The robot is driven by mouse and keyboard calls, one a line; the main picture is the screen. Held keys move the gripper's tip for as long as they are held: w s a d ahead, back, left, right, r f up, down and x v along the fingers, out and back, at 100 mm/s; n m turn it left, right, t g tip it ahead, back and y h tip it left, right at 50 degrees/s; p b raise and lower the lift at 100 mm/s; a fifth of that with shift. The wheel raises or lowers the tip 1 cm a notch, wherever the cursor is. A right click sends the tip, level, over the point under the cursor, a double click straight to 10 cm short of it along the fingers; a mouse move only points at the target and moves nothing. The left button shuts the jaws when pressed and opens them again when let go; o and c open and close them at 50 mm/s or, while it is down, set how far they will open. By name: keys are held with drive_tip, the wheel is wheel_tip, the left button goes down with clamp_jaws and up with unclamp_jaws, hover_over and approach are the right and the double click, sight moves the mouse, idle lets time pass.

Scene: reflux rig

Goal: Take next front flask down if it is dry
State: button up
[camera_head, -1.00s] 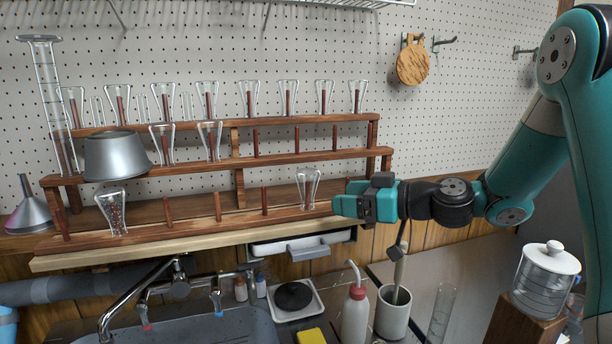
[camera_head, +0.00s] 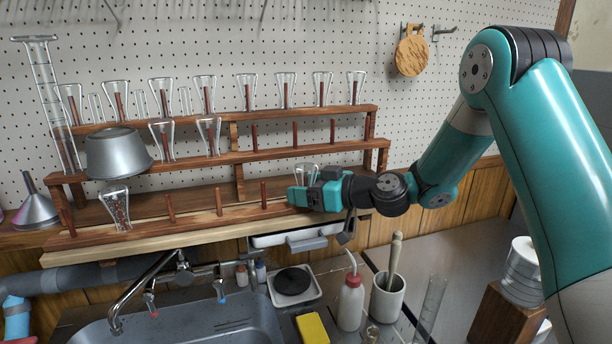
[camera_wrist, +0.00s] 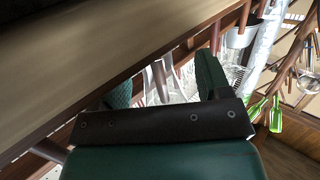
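The wooden peg rack (camera_head: 190,228) has three rows. Its front row holds two upturned flasks. The left front flask (camera_head: 117,208) is speckled with what look like droplets. The right front flask (camera_head: 306,170) looks clear in its visible upper part; my gripper hides its lower part. My gripper (camera_head: 299,195) is level, in front of the right front flask's lower part. In the wrist view, its two teal fingers (camera_wrist: 165,85) are spread, with a clear flask (camera_wrist: 158,80) between or just beyond them. I cannot tell whether they touch it.
Clear flasks (camera_head: 205,92) line the back row, and two stand on the middle row. A metal pot (camera_head: 117,153) hangs upturned at left by a tall cylinder (camera_head: 52,100). Below are a sink (camera_head: 190,328), a wash bottle (camera_head: 351,300) and a white mug (camera_head: 387,298).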

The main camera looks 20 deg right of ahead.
drive_tip(key=c, duration=0.9)
drive_tip(key=shift+r, duration=0.1)
